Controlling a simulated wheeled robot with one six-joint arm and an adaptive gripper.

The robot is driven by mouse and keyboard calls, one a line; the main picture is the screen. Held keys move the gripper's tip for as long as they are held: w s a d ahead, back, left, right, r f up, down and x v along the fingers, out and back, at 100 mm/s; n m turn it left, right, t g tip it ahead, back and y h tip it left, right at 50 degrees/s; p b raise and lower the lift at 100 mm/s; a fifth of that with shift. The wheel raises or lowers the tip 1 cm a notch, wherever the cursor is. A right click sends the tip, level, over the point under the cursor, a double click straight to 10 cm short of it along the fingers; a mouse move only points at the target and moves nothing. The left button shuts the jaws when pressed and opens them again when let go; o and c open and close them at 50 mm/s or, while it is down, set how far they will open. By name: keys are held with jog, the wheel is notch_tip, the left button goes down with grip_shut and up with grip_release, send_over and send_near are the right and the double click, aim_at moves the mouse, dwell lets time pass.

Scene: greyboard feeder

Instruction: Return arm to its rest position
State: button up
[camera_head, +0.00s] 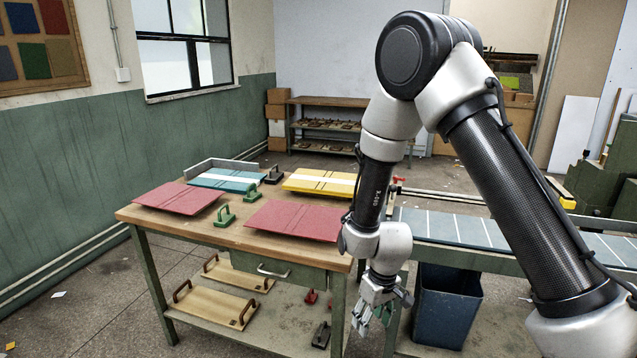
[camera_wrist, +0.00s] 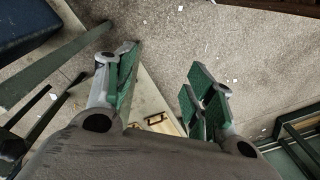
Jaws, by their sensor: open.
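My gripper (camera_head: 376,308) hangs from my bent arm at the front right corner of the wooden table (camera_head: 252,240), below the level of its top. In the wrist view my gripper (camera_wrist: 160,88) points at the floor, with its two green-padded fingers wide apart and nothing between them. My arm fills the right half of the head view and hides part of the table's right end and of the conveyor behind it.
The table bears two red boards (camera_head: 180,198), a blue one (camera_head: 228,179) and a yellow one (camera_head: 320,182), with green handled blocks (camera_head: 225,215) among them. A belt (camera_head: 450,229) runs right, above a dark blue bin (camera_head: 446,305).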

jog(key=s+d+r+m+t, duration=0.1)
jog(key=s+d+r, duration=0.4)
jog(key=r, duration=0.7)
jog(key=s+d+r+m+t, duration=0.1)
jog(key=s+d+r+m, duration=0.2)
jog(key=s+d+r, duration=0.3)
jog(key=s+d+r+m+t+h, duration=0.1)
jog(key=s+d+r, duration=0.5)
jog(key=d+r, duration=0.6)
notch_tip(320, 180, up, 7)
jog(key=shift+s+r+m+t, duration=0.1)
jog(key=shift+s+m+t, duration=0.1)
jog(key=shift+m+t, duration=0.35)
